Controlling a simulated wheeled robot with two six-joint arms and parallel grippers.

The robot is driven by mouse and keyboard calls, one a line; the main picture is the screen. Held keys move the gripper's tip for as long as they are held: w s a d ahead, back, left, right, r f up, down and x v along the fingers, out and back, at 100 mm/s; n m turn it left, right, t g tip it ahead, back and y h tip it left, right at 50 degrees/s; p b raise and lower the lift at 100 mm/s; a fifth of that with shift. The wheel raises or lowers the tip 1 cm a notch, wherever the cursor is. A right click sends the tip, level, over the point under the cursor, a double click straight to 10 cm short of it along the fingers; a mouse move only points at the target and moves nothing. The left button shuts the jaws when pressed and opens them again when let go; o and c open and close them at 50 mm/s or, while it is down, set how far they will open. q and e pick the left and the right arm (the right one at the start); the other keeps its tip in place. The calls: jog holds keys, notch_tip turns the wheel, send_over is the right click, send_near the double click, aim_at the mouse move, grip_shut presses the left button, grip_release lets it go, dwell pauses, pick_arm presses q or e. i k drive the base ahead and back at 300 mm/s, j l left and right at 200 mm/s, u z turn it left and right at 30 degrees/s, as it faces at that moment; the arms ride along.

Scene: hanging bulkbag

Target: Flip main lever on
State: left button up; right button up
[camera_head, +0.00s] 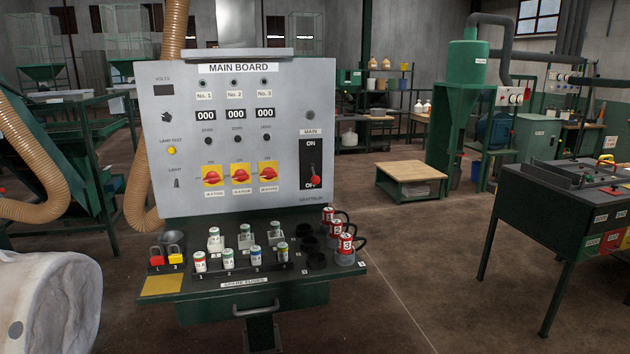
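The main board (290,90) is a grey upright panel facing me at the left centre. At its right side is a black plate marked MAIN, with ON at the top and OFF at the bottom. The main lever (315,178) has a red knob and sits low on this plate, at the OFF end. Neither of my grippers shows in the head view, and nothing covers the lever.
A dark shelf (190,286) below the panel holds spare fuses, padlocks and red numbered plugs (346,243). Three red-and-yellow rotary switches (239,175) sit left of the lever. A dark table (560,207) stands at the right. The floor between is clear.

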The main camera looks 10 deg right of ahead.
aim_at(315, 180)
jog(key=i+l+u, duration=0.2)
jog(key=i+l, duration=0.35)
jog(key=i+l+u, duration=0.15)
jog(key=i+l, duration=0.55)
jog(key=i+l+u, duration=0.2)
jog(key=i+l, duration=0.45)
